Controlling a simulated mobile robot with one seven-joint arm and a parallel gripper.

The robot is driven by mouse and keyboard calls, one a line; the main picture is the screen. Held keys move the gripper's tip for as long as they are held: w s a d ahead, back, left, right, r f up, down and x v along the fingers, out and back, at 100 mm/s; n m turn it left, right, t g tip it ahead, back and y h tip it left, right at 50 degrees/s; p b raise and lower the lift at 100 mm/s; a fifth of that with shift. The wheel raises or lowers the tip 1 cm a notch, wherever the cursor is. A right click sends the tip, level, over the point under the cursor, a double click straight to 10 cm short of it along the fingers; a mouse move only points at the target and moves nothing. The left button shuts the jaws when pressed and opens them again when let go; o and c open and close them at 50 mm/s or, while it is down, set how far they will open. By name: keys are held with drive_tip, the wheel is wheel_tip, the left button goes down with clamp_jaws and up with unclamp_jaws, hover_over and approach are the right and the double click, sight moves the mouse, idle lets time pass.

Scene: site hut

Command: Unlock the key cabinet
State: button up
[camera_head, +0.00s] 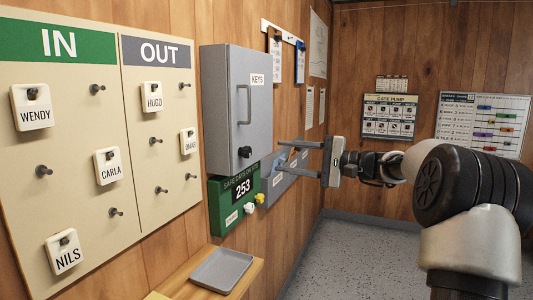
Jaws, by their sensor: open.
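The key cabinet (222,115) is a grey metal box on the wood-panelled wall, left of centre. Its door is shut and carries a "KEYS" label (257,79), a vertical bar handle (243,105) and a dark round lock knob (245,152) near the lower edge. I cannot tell which way the lock is turned. My gripper (279,157) is open, with its two fingers pointing left, one above the other. It appears just right of the cabinet's lower part, apart from the knob. Nothing shows between the fingers.
A grey sloped wall holder (281,180) is behind my fingers. A shelf with a grey tray (222,270) juts out below. A pegged IN/OUT board (75,185) is left. Floor (335,265) is clear.

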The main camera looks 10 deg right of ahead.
drive_tip(key=v, duration=0.6)
drive_tip(key=shift+s+d+p, duration=0.25)
drive_tip(key=shift+d+p, duration=0.05)
